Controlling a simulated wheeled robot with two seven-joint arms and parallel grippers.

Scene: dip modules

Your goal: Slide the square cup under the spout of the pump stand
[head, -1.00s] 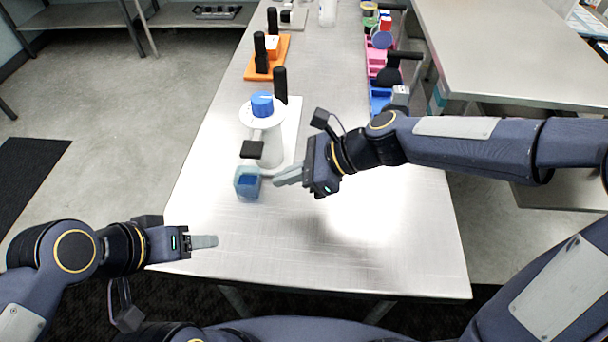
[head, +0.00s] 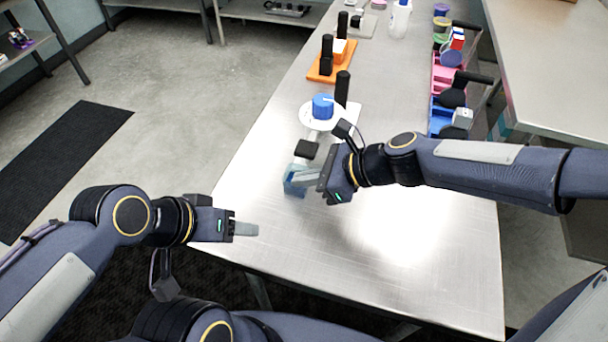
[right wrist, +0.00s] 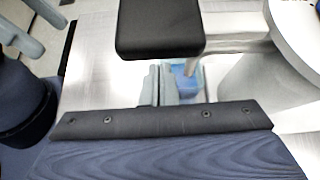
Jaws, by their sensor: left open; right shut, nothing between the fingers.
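The square cup (head: 290,187), translucent blue, stands on the table just in front of the pump stand (head: 321,123). The stand is white with a blue knob, and its black spout (head: 307,149) juts toward the cup. The cup sits on the near side of the spout. My right gripper (head: 304,174) is shut and empty, its fingers at the cup's right side and hiding part of it. Whether they touch cannot be told. The right wrist view shows the fingers (right wrist: 162,85) beside the blue cup (right wrist: 187,82), near the black spout (right wrist: 160,28). My left gripper (head: 245,229) is open and empty by the table's left edge.
An orange base with black posts (head: 325,68) stands farther back. Blue and pink trays (head: 441,117) line the right edge. A white bottle (head: 399,20) is at the back. The near part of the table (head: 400,260) is clear.

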